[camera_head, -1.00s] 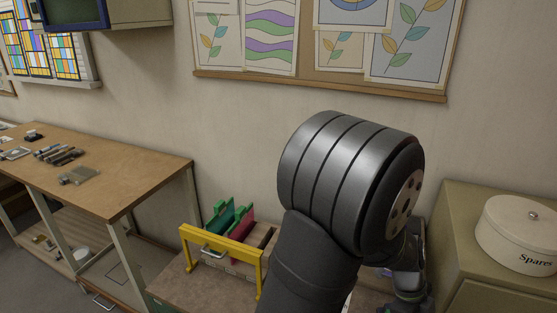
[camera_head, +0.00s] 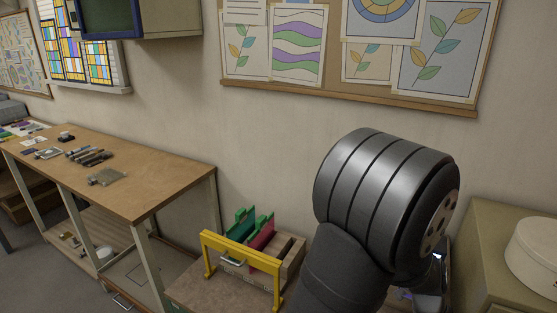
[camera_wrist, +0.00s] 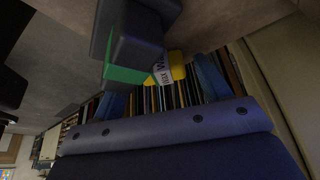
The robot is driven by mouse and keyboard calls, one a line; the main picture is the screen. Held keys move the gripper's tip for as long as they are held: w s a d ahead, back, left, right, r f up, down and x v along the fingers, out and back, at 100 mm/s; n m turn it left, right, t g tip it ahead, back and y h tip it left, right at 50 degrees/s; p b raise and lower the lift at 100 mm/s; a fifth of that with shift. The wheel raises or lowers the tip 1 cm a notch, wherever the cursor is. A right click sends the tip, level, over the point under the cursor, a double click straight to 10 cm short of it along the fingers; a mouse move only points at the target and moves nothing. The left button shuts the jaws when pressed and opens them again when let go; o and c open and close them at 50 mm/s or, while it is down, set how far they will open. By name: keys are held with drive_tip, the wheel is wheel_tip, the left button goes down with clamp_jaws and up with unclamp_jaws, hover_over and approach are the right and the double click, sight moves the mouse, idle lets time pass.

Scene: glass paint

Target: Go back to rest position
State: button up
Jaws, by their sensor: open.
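My gripper (camera_wrist: 158,82) shows in the wrist view as a dark blue bar with two fingers standing apart, open. I see nothing held between the fingers. In the head view my thick dark arm link fills the lower right and hides most of the gripper.
A yellow-framed rack (camera_head: 240,258) with green and red pieces stands left of my arm. A wooden table (camera_head: 150,175) with tools is at left. A cabinet (camera_head: 487,235) bearing a white tin (camera_head: 535,255) is at right. A dark block with a green edge (camera_wrist: 128,75) is close in the wrist view.

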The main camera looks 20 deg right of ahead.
drive_tip(key=v, duration=1.1)
drive_tip(key=x, duration=1.1)
drive_tip(key=shift+s+f, duration=0.2)
drive_tip(key=shift+f, duration=0.15)
wheel_tip(320, 180, up, 4)
drive_tip(key=shift+w+d+r, duration=0.1)
drive_tip(key=shift+d+r, duration=0.05)
drive_tip(key=shift+r, duration=0.1)
drive_tip(key=s+a+r, duration=0.4)
drive_tip(key=s+r, duration=0.3)
drive_tip(key=s, duration=0.4)
drive_tip(key=w+n+t+h, duration=0.25)
drive_tip(key=w+n, duration=0.65)
drive_tip(key=w, duration=1.2)
drive_tip(key=w+a+n+t, duration=0.1)
drive_tip(key=w+a+n, duration=0.3)
drive_tip(key=w, duration=0.6)
drive_tip(key=w+a+f+n+t+h, duration=0.1)
drive_tip(key=w+a+n+t, duration=0.1)
drive_tip(key=w+a+n, duration=0.2)
drive_tip(key=shift+w+a+f, duration=0.25)
drive_tip(key=shift+w+a, duration=1.65)
drive_tip(key=shift+w, duration=1.25)
drive_tip(key=shift+h, duration=0.25)
